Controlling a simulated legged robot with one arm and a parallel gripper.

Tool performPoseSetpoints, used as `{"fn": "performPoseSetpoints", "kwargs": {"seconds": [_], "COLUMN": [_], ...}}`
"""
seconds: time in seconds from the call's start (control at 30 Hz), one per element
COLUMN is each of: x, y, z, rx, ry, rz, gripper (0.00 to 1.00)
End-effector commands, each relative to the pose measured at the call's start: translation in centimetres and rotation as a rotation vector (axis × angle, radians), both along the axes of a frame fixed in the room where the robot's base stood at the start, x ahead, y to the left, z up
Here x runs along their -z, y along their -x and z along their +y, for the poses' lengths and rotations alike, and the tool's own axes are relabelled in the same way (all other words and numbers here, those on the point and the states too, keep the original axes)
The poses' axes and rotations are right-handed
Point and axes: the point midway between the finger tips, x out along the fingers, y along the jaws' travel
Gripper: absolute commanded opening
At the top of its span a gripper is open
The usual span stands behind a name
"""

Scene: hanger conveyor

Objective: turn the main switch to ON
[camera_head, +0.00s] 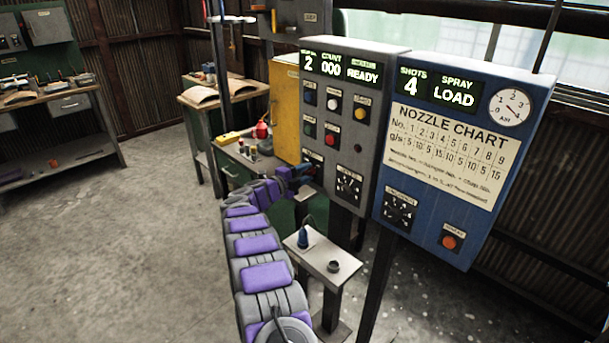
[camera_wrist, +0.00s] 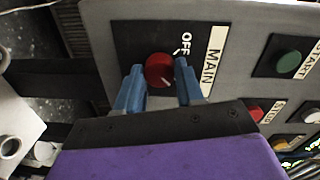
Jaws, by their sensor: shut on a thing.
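The main switch is a round red knob (camera_wrist: 159,69) on a dark plate marked MAIN, with OFF printed beside it. A short pale mark shows on the knob's face, pointing away from the OFF label toward the lower right of the wrist view. No ON label can be read. My gripper (camera_wrist: 160,88) has its two blue fingers on either side of the knob and is shut on it. In the head view my gripper (camera_head: 312,170) reaches the lower left of the grey control panel (camera_head: 369,95) and covers the knob.
The grey panel has buttons, a dial (camera_head: 348,186) and a lit display reading 2, 000, READY. A blue panel (camera_head: 470,215) stands to its right. A small stand (camera_head: 318,257) with a blue nozzle is below. Benches stand behind; the floor at left is clear.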

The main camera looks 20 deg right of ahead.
Motion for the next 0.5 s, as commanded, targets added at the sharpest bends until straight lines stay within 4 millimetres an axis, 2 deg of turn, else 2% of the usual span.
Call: {"fn": "performPoseSetpoints", "kwargs": {"seconds": [0.03, 0.17, 0.2, 0.43, 0.5], "x": [0.72, 0.72, 0.73, 0.43, 0.35], "y": [0.21, 0.21, 0.21, 0.19, 0.19], "z": [-0.11, -0.13, -0.13, -0.14, -0.13], "rx": [0.006, 0.007, 0.007, 0.005, 0.005], "ry": [-0.008, -0.007, -0.007, -0.005, -0.004], "rz": [0.008, 0.008, 0.009, 0.005, 0.005], "gripper": [0.07, 0.07, 0.39, 0.61, 0.63]}}
